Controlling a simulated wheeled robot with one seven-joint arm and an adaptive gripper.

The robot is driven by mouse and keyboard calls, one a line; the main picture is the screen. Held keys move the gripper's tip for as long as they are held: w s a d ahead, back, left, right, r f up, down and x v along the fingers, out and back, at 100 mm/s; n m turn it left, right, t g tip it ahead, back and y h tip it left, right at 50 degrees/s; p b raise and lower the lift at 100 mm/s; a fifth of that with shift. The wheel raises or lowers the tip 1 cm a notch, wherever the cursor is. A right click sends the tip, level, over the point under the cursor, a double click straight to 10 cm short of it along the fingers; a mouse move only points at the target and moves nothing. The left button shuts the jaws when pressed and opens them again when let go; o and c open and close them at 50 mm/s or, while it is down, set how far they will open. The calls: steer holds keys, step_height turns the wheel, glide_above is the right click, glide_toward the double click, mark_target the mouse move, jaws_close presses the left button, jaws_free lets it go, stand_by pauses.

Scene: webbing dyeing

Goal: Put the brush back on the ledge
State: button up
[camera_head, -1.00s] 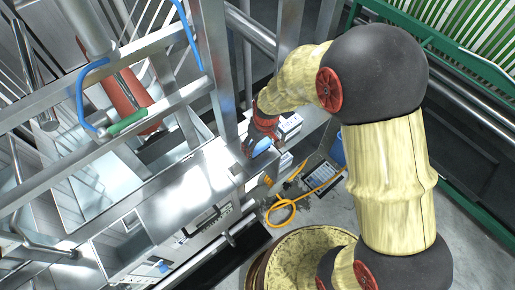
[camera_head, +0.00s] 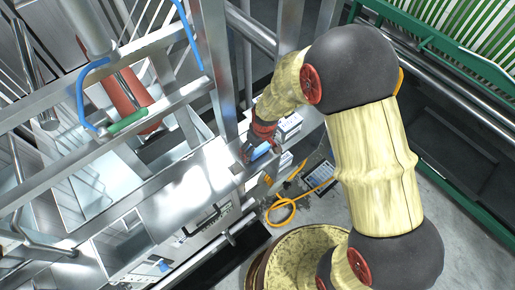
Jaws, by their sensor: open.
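My gripper (camera_head: 257,149) is small in the picture, at the end of my yellow-sleeved arm, pointing down over the metal ledge (camera_head: 230,160) beside the machine's upright post. Its jaws are open. A small blue thing (camera_head: 260,151) shows at the fingers; it may be the brush, but I cannot tell its shape or whether it touches the ledge. My wrist and fingers partly hide this spot.
White boxes (camera_head: 290,128) stand just right of my gripper. A metal frame (camera_head: 213,60) rises close on the left. A green rack (camera_head: 470,40) stands at the upper right.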

stand_by(0.3)
step_height(320, 180, up, 12)
steer(key=s+d, duration=0.1)
steer(key=s, duration=0.1)
step_height(320, 180, up, 15)
steer(key=m+t, duration=0.2)
steer(key=m, duration=0.1)
glide_above(261, 151)
steer(key=s+d, duration=0.5)
steer(key=d, duration=0.2)
steer(key=s+d+r+m, duration=0.1)
steer(key=s+d+r, duration=0.1)
steer(key=s, duration=0.2)
steer(key=s+d+r+m+t, duration=0.1)
steer(key=s+d+r, duration=0.1)
steer(key=s+r, duration=0.1)
steer(key=s+d+r+m+t+h, duration=0.1)
steer(key=s+d+r, duration=0.1)
steer(key=s, duration=0.4)
steer(key=shift+s+r+m, duration=0.1)
steer(key=shift+r+m, duration=0.3)
steer(key=shift+r, duration=0.3)
steer(key=shift+f, duration=0.1)
step_height(261, 151, down, 18)
steer(key=b, duration=1.7)
steer(key=shift+b, duration=0.4)
